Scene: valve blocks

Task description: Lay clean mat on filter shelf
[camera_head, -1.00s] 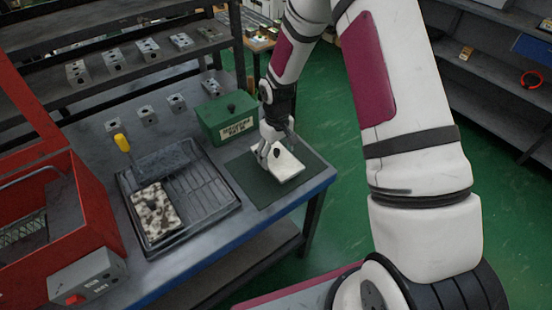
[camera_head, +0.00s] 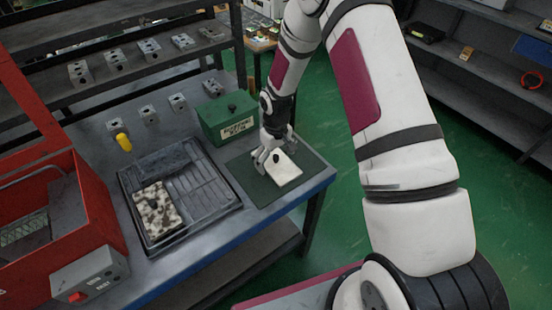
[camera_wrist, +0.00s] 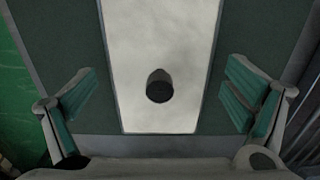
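The clean mat is a plain white rectangular pad (camera_head: 287,172) with a black knob (camera_wrist: 159,86) on top. It lies flat on a dark green pad (camera_head: 247,172) at the table's right end. My gripper (camera_head: 274,158) is just above its far part. In the wrist view the open fingers (camera_wrist: 160,102) stand on either side of the white pad and its knob, apart from both. A second mat, white with dark blotches (camera_head: 157,208), lies in a black ribbed tray (camera_head: 238,206). I cannot tell which part is the filter shelf.
A green lidded box (camera_head: 228,118) stands close behind my gripper. A red open-fronted machine (camera_head: 98,205) with a grey control box (camera_head: 90,276) is at left. Metal blocks (camera_head: 149,114) line the table's back.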

